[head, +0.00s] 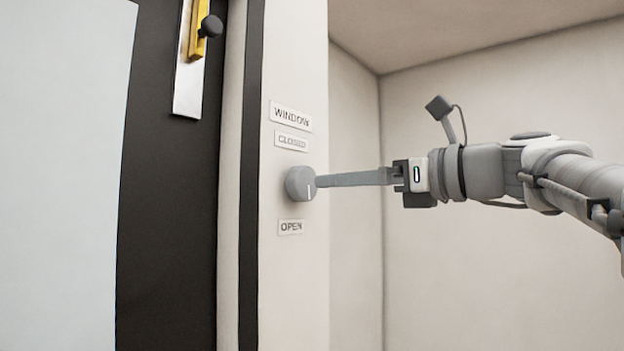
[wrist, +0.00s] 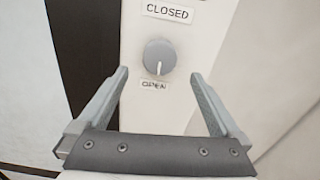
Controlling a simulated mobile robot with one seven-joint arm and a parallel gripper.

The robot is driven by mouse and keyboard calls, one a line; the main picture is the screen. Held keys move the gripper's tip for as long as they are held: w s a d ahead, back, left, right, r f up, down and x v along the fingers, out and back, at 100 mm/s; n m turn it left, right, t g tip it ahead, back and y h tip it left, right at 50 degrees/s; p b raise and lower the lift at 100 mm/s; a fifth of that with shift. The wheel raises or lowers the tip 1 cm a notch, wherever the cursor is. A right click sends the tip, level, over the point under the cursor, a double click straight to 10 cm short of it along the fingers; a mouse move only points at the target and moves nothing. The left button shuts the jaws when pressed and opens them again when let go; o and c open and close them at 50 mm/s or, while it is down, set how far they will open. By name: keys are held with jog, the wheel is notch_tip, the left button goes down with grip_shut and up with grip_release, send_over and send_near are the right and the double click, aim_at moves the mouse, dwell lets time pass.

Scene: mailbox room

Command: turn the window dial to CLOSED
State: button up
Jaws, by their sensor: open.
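The window dial (head: 298,184) is a round grey knob on a pale wall panel, with a white pointer line on its face. In the wrist view the dial (wrist: 160,57) shows its pointer line aimed down at the OPEN label (wrist: 154,86). The CLOSED label (head: 291,141) is above the dial, under the WINDOW label (head: 291,116). My gripper (wrist: 159,80) is open, one finger to each side of the dial in that view. In the head view the fingers reach left to the dial; whether they touch it I cannot tell.
Left of the panel is a dark frame (head: 165,210) with a metal plate and a yellow slide with a black knob (head: 211,26). A pale surface (head: 60,180) fills the far left. The space right of the panel, below my arm, is clear.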

aim_at(309, 183)
jog(key=p+x, duration=0.1)
jog(key=x, duration=0.6)
jog(key=shift+w+a, duration=0.15)
jog(key=shift+a, duration=0.1)
jog(key=c, duration=1.3)
